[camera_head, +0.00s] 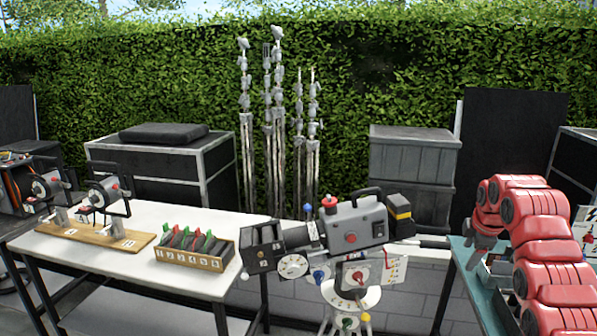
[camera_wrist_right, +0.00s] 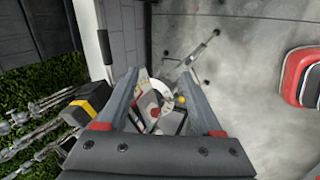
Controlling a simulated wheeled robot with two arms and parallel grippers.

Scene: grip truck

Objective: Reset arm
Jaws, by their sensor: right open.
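My right arm comes in from the right in the head view as a chain of red segments. Its grey gripper (camera_head: 482,246) is at the arm's far end, over the teal table and to the right of the film camera. In the right wrist view, its two grey fingers (camera_wrist_right: 163,72) with red pads are spread apart. Nothing is held between them. Part of the camera and its tripod (camera_wrist_right: 185,62) show beyond and between the fingers, apart from them. My left arm and gripper are not in view.
The film camera (camera_head: 350,228) stands on a tripod at centre. A white table (camera_head: 110,265) at left holds a wooden block tray (camera_head: 190,262) and a wooden board (camera_head: 95,235). The teal table (camera_head: 462,272) is under my right arm. Crates and metal stands line the hedge.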

